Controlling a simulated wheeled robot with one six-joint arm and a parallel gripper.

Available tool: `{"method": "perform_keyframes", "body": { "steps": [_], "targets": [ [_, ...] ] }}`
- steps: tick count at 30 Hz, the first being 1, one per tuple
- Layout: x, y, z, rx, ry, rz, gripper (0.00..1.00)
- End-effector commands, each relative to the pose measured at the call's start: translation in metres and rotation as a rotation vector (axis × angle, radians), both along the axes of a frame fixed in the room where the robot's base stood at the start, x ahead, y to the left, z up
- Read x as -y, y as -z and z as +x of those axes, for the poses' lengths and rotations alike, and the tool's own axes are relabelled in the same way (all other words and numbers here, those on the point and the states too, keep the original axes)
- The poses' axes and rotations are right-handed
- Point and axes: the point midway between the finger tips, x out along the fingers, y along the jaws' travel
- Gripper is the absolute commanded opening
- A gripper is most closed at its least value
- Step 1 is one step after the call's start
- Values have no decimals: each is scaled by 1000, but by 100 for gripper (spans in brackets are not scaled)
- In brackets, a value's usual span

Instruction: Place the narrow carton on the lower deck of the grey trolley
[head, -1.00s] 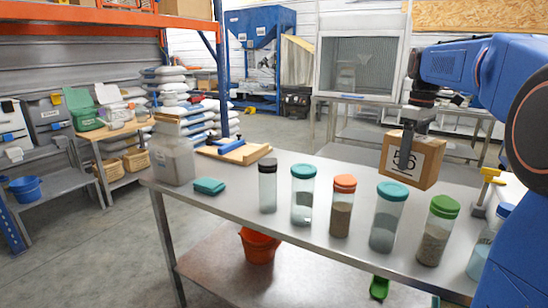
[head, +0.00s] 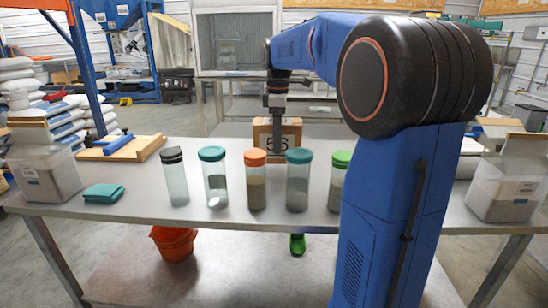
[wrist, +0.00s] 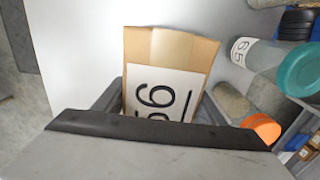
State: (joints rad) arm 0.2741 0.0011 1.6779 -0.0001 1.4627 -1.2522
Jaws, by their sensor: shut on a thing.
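My gripper (head: 277,122) is shut on a small brown carton (head: 293,129) with a white number label. The carton hangs upright behind the row of jars in the head view, at the far side of the steel bench (head: 130,222). In the wrist view the carton (wrist: 172,45) sits between the dark jaws, its label facing the camera. I cannot tell whether its base touches the bench. I cannot make out a grey trolley for certain; my arm hides part of the right side.
Several lidded jars, including an orange-lidded one (head: 256,185), stand in front of the carton. A clear bin (head: 45,172), a teal cloth (head: 104,193) and a wooden board (head: 125,148) are at left. Another bin (head: 505,190) is at right. An orange bucket (head: 174,242) is below.

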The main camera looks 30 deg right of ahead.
Motion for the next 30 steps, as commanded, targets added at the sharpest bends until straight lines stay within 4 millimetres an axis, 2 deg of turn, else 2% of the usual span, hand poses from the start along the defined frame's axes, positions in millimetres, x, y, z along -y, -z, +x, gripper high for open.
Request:
{"method": "perform_keyframes", "body": {
  "steps": [8, 17, 29, 30],
  "targets": [
    [0, 19, 0, -1, 1, 1, 20],
    [0, 53, -1, -1, 1, 1, 20],
    [0, 57, 0, 1, 1, -1, 20],
    [0, 58, 0, 0, 1, 0, 71]
  ]
}}
